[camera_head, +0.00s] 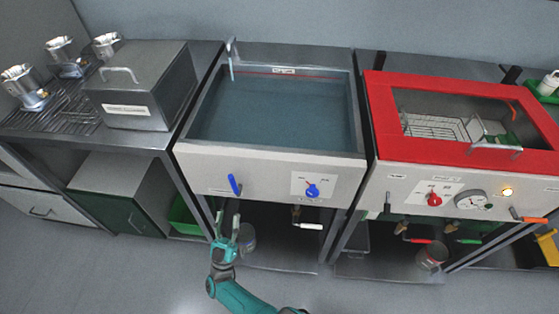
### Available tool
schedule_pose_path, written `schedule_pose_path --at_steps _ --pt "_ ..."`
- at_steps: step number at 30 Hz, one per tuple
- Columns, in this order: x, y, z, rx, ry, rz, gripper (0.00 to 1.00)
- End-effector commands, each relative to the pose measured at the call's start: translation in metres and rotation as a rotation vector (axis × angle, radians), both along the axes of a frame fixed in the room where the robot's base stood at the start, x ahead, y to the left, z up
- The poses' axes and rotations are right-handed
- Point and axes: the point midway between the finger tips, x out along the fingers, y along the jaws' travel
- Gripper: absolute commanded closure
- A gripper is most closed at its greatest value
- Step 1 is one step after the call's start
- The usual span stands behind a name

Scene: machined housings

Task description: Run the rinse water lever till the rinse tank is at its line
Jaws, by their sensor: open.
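The rinse tank (270,167) is the open steel basin in the middle, with blue-grey water (275,112) in it. A thin red line (300,75) runs along its back wall under a small label. The water surface appears close below this line; the exact gap is too small to tell. A blue lever (234,184) sticks up, slightly tilted, on the left of the tank's front panel. A blue knob (312,190) sits on a plate to its right. A spout (232,58) hangs over the back left corner. My teal gripper (227,228) is open and empty, below the blue lever and apart from it.
A red-rimmed tank (385,130) with a basket, red knob (434,199) and gauge stands to the right. A white-handled valve (308,226) is under the rinse tank. A lidded steel box (145,90) stands left. The floor in front is clear.

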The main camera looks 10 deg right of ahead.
Motion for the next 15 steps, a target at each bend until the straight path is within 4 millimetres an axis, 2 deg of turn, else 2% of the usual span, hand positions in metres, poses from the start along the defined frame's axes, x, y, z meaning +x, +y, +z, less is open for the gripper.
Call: schedule_pose_path --at_steps 8,11,15 --pt "0.001 0.001 0.000 0.002 -0.003 0.025 0.57" --pt "0.008 0.010 0.004 0.013 -0.010 0.135 0.57" --pt "0.019 0.037 0.013 0.024 -0.005 0.430 0.57"
